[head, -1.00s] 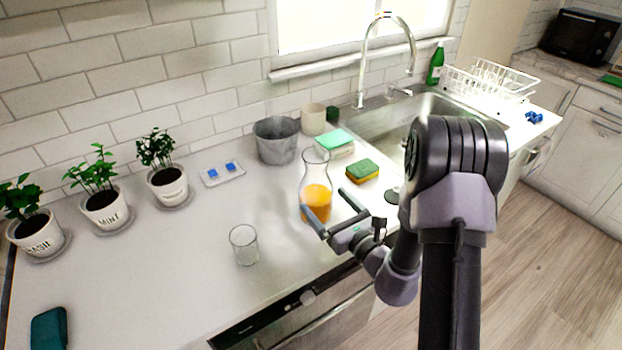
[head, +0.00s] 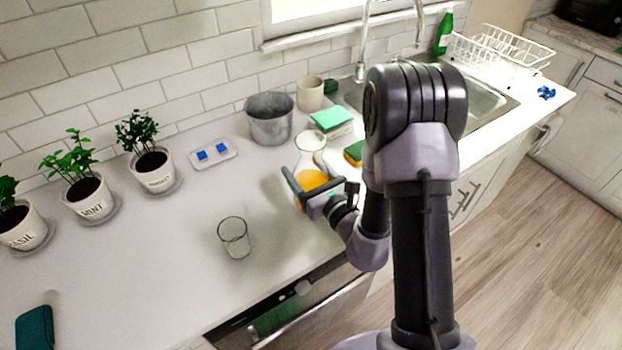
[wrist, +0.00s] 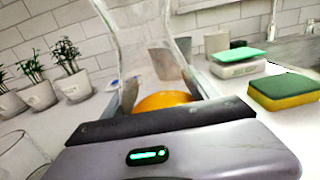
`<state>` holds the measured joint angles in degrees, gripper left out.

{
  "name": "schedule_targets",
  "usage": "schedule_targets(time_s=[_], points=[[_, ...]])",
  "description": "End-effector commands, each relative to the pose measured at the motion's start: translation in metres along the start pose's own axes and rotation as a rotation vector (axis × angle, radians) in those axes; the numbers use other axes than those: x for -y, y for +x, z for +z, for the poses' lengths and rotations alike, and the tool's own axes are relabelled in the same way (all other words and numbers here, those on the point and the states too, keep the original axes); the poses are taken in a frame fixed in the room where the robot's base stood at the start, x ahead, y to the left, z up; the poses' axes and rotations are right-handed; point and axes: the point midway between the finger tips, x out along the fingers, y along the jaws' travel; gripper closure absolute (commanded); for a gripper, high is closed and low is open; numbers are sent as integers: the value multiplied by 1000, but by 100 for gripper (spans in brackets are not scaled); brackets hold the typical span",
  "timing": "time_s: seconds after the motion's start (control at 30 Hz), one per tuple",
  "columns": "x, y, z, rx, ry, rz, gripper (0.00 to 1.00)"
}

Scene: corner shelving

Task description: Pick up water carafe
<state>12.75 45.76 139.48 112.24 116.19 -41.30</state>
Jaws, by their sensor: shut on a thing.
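The glass carafe (head: 312,178) with orange liquid in its lower part stands upright on the white counter in the head view. My gripper (head: 306,176) is shut on the carafe, one finger on each side of its body. In the wrist view the clear carafe (wrist: 145,45) rises close in front of my gripper (wrist: 160,95), with the orange liquid just above the gripper's front edge. The carafe's base is hidden behind the gripper in the wrist view.
An empty glass (head: 234,238) stands left of the carafe. A green-yellow sponge (wrist: 285,90) lies close on the right. Potted herbs (head: 90,195) line the wall. The front-left counter is mostly clear.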

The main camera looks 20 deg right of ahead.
Motion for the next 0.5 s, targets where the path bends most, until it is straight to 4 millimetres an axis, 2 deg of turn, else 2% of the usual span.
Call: schedule_targets(time_s=[0.03,0.2,0.23,0.5], points=[[0,0,0,-1,0,0,63],[0,0,-1,-1,0,0,96],[0,0,-1,-1,0,1,100],[0,0,1,1,-1,0,100]])
